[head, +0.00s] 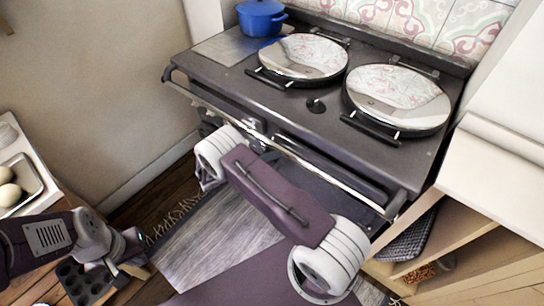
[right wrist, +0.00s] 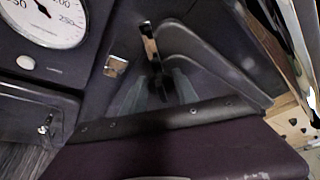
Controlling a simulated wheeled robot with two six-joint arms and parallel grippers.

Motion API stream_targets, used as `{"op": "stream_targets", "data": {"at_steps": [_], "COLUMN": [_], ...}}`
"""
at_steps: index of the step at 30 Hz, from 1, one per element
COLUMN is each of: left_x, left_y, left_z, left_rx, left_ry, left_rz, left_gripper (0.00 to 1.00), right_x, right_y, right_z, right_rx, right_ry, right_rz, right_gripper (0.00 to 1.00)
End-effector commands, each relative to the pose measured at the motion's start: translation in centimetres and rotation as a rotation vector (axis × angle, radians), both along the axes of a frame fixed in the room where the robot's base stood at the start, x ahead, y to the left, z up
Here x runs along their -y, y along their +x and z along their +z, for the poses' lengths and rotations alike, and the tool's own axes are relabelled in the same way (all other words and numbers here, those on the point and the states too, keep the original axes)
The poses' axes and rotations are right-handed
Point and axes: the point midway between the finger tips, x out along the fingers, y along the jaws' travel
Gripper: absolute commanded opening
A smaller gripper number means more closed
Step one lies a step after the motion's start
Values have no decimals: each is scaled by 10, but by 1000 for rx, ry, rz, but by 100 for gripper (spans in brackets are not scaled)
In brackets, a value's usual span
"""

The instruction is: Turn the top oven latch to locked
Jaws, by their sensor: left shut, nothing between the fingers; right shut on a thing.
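The dark range cooker (head: 270,110) stands against the tiled wall in the head view. In the right wrist view, the top oven latch (right wrist: 150,46) is a small dark and brassy lever on the dark oven front, running nearly up and down in the picture. My right gripper (right wrist: 160,88) is shut on its lower end, between two pale grey fingers. A small metal plate (right wrist: 115,66) sits left of the latch, apart from it. In the head view my right arm hides the latch and right gripper. My left gripper (head: 142,240) is shut and empty at lower left, away from the cooker.
A front rail (head: 330,176) runs along the cooker, close to my right arm. A round gauge (right wrist: 45,20) and a lower door's small latch (right wrist: 45,125) show beside the top latch. Shelves (head: 470,250) stand at right. A muffin tin (head: 82,280) lies near my left gripper.

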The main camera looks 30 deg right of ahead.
Motion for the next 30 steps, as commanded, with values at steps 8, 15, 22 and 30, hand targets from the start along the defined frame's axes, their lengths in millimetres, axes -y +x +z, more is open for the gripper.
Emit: {"op": "stream_targets", "data": {"at_steps": [8, 15, 22, 30], "left_x": [0, 0, 0, 0], "left_y": [0, 0, 0, 0], "left_z": [-21, -37, -48, -55], "left_rx": [0, 0, 0, 0], "left_ry": [0, 0, 0, 0], "left_rz": [0, 0, 0, 0], "left_gripper": [0, 0, 0, 0], "right_x": [0, 0, 0, 0], "right_y": [0, -1, -1, -1], "right_z": [-7, -8, -8, -8], "right_rx": [-238, -433, -578, -680], "right_ry": [-100, -180, -241, -282], "right_rz": [1, 2, 4, 3], "right_gripper": [0, 0, 0, 0]}}
